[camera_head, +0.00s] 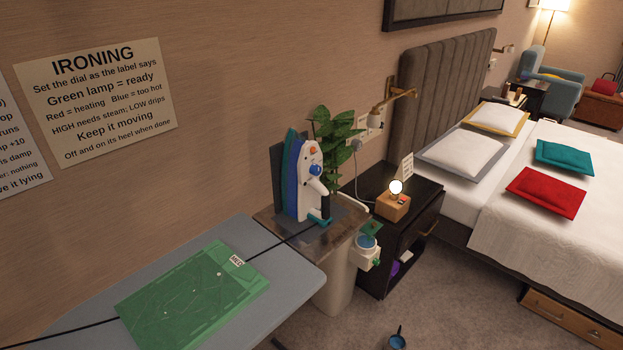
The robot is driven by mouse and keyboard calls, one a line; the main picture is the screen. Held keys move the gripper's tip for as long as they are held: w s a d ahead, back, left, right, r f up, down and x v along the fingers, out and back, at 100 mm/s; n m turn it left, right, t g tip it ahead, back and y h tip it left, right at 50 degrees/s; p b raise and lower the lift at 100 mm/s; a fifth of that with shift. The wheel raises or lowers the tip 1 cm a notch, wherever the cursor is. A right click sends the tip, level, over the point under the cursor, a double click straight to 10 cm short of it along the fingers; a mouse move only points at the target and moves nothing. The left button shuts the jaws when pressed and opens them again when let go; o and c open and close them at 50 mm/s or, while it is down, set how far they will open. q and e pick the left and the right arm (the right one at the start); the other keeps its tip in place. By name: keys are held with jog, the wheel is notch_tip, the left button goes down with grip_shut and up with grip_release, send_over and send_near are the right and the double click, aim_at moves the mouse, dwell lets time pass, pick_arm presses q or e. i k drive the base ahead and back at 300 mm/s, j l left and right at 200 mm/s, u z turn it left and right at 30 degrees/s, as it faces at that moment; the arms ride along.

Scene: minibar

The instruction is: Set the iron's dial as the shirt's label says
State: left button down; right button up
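The shirt (180,300) is green and lies folded flat on the grey-blue ironing board (290,262). Its white label (237,261) shows at the upper right edge and appears to read "MED". The iron (309,180) stands upright on a small wooden-topped stand beyond the board's right end. It has a white body, a round blue part and a small orange mark. I cannot read a dial setting at this size. A dark cord runs from near the iron across the board and over the shirt. Neither of my grippers is in view.
An ironing sign (96,100) hangs on the wall. A plant (334,130) stands behind the iron. A black nightstand (409,219) bears a small lit lamp (394,201). The bed (540,215) is at right. A small dark-blue object (397,341) lies on the carpet.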

aim_at(315, 170)
jog(key=u, duration=0.3)
jog(key=i+l+u, duration=0.15)
jog(key=l+u, duration=1.3)
jog(key=i+l, duration=0.05)
